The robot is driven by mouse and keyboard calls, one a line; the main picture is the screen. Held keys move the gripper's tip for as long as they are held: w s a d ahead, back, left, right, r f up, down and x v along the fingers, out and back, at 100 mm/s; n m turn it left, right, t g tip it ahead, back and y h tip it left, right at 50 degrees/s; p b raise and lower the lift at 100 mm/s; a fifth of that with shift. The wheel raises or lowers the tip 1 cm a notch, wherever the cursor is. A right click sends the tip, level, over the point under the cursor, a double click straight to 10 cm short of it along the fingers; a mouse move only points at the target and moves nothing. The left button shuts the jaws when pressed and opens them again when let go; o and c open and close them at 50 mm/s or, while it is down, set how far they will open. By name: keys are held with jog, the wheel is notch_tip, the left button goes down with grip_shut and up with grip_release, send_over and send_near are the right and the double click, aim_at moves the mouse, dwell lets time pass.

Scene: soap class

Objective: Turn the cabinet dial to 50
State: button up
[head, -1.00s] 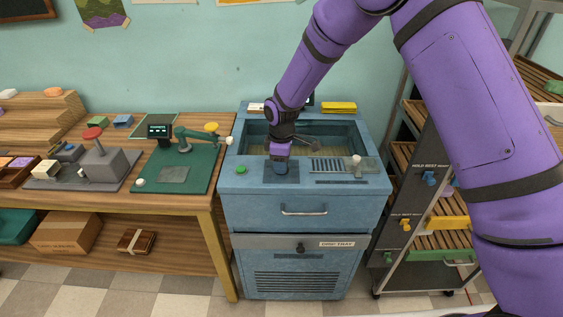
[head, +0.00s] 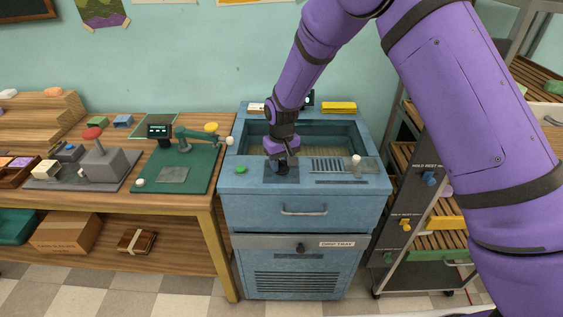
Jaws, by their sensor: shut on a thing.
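The blue cabinet (head: 304,212) stands in the middle, with an open basin in its top. My gripper (head: 282,166) points down at the dark dial plate (head: 270,177) on the front part of the cabinet top. It is shut on the dial there. My gripper and wrist hide the dial, so its pointer and scale cannot be read.
A green button (head: 241,170) is left of the plate. A slotted grille (head: 327,165) and a pale knob (head: 357,159) are to its right. A yellow block (head: 339,107) lies at the back edge. A wooden workbench (head: 205,201) adjoins on the left; a rack (head: 425,205) stands on the right.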

aim_at(282, 161)
jog(key=m, duration=0.7)
dwell(0.5)
jog(key=o, duration=0.9)
notch_tip(282, 161, up, 10)
jog(key=shift+f, duration=0.1)
jog(key=shift+r, duration=0.55)
